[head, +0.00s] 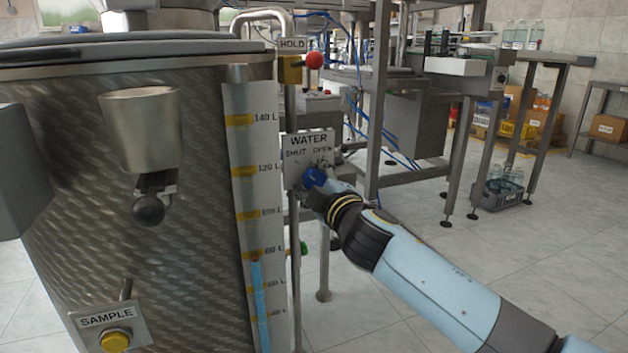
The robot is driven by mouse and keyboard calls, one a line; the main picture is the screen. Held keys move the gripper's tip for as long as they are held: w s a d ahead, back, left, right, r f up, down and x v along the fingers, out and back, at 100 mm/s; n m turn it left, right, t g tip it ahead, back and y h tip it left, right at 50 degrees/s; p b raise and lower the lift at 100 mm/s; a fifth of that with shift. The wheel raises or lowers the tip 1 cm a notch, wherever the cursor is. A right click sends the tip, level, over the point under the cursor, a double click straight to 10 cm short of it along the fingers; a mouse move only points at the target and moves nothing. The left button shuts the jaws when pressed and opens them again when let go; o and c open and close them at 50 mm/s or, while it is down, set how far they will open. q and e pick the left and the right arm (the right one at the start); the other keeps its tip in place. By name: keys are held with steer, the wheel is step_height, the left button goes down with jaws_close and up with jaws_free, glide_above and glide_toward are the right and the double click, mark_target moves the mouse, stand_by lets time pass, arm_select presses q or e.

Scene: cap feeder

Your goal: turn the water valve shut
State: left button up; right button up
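The water valve is a blue handle (313,177) on a pale plate (308,143) marked WATER, SHUT and OPEN, mounted beside the large steel tank (190,220). The handle sits below the lettering, and its exact angle is hard to read. My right gripper (319,188) is at the handle, reaching in from the lower right. Its fingers are small and partly hidden, so I cannot tell whether they are closed on the handle. My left gripper is out of view.
A level gauge (262,150) on the tank shows a blue column up to about 80 L. A red HOLD knob (314,60) is above the valve, a green-handled fitting (303,248) below. Steel frames stand behind.

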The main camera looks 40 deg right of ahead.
steer(key=o, duration=0.3)
steer(key=shift+o, duration=0.2)
steer(key=v, duration=1.2)
steer(key=shift+r, duration=0.15)
